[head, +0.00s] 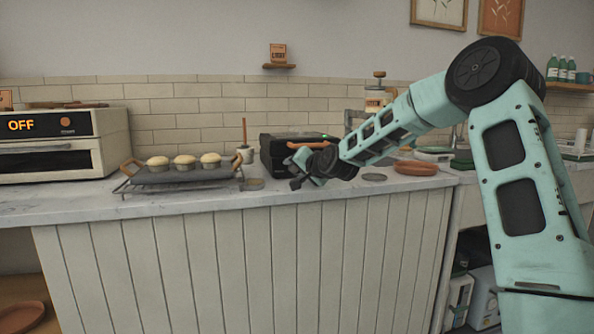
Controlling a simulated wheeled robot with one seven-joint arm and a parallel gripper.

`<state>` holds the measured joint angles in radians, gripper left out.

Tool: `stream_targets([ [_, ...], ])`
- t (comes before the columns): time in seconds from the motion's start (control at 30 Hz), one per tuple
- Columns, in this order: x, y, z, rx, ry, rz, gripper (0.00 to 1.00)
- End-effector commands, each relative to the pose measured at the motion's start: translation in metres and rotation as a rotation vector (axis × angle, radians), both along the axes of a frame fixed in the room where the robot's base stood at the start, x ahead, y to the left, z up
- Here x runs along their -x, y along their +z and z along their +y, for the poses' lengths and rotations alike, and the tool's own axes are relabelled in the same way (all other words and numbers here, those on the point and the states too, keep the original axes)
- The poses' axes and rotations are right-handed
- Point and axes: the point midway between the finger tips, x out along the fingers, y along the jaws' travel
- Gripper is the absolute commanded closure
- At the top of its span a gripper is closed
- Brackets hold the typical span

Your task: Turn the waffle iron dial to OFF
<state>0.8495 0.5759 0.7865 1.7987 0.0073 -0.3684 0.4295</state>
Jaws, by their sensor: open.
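The black waffle iron (273,152) stands on the counter in the middle of the head view. It has a reddish-brown handle along its front and a small green light near its top right. My gripper (297,184) is open and in front of the waffle iron, near the counter's front edge. My gripper and forearm hide the iron's lower front and right part. I cannot make out the dial or its setting. No contact between my gripper and the iron can be made out.
A rack with several muffins (184,161) stands left of the iron, and an oven (60,163) reading OFF is at far left. A small pot (245,155) is just left of the iron. A reddish-brown oval dish (415,168) lies to the right. The marble counter (190,203) is clear along its front.

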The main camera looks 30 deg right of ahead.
Motion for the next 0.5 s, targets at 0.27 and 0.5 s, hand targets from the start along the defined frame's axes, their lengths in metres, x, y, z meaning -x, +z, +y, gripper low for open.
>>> stream_targets([
  [0.27,0.0003,-0.0001,0.0000,0.000,0.000,0.000,0.88],
  [0.5,0.0004,0.0001,0.0003,0.004,0.000,0.002,0.97],
])
